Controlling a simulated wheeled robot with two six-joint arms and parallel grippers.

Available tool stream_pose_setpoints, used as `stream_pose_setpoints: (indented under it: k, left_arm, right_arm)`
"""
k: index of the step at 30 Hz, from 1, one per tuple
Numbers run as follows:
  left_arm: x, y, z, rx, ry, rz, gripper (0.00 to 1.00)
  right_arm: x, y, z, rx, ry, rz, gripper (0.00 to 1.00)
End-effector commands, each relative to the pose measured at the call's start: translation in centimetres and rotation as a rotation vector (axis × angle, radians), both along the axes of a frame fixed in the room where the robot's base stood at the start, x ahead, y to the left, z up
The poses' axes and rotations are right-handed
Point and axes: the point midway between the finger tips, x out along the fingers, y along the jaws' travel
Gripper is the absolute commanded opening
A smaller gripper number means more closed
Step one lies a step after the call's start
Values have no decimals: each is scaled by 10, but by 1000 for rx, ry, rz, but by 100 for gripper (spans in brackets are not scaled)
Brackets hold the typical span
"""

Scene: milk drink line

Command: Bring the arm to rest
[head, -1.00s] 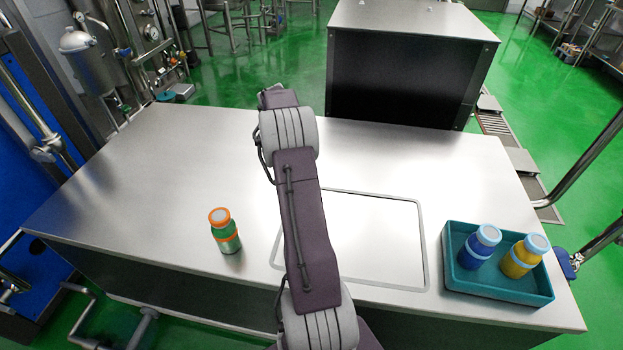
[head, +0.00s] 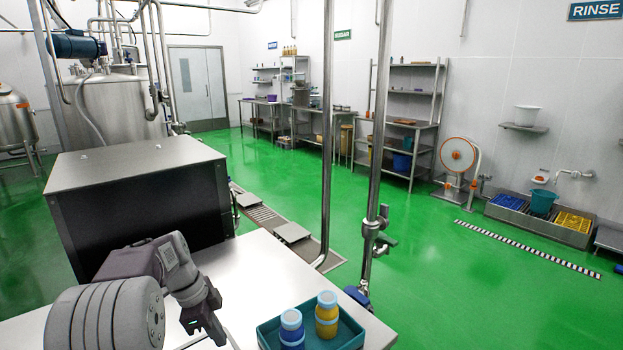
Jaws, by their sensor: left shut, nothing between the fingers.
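My left arm reaches in at the bottom left of the head view, bent over the steel table (head: 262,272). Its gripper (head: 217,330) points down above the table, left of the teal tray. It is shut and empty. The teal tray (head: 352,334) is at the bottom edge of the view, partly cut off. In it stand a blue bottle with a light blue cap (head: 291,336) and a yellow bottle with a light blue cap (head: 327,318). My right gripper is not in view.
A dark box with a steel top (head: 135,165) stands behind the table at left. Vertical steel pipes (head: 376,190) rise just beyond the table's right edge. Shelves (head: 408,125), a hose reel (head: 458,160) and a sink area (head: 540,218) line the far wall. Green floor lies open between.

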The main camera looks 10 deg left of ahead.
Motion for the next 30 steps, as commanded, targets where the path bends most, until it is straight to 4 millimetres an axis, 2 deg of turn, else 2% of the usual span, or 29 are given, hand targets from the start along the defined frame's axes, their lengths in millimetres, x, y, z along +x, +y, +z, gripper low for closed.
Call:
stream_pose_setpoints:
  k: [1, 3, 6, 9, 14, 16, 19, 20, 21, 24, 30]
  left_arm:
    - [-11, -45, -4, 18, 30, -23, 0]
    - [-36, -92, -17, 51, 72, 19, 0]
    - [-76, -129, -38, 99, 115, 158, 0]
    - [-111, -140, -59, 129, 140, 357, 0]
    - [-146, -130, -87, 141, 172, 740, 0]
    - [-148, -127, -94, 128, 167, 903, 0]
    - [-133, -126, -93, 69, 134, 1143, 0]
    - [-133, -126, -80, 62, 140, 1187, 0]
    - [-133, -126, -54, 65, 141, 1177, 0]
    - [-133, -126, -21, 66, 142, 1175, 0]
    - [-133, -126, 29, 67, 143, 1175, 0]
  right_arm:
    - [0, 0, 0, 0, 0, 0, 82]
    - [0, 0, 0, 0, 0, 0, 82]
    - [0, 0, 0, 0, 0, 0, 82]
    - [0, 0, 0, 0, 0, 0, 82]
    - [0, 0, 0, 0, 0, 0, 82]
    - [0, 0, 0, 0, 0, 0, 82]
    - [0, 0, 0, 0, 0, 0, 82]
    - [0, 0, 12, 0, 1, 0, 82]
    - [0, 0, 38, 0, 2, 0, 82]
    - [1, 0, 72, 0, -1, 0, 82]
    - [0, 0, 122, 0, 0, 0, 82]
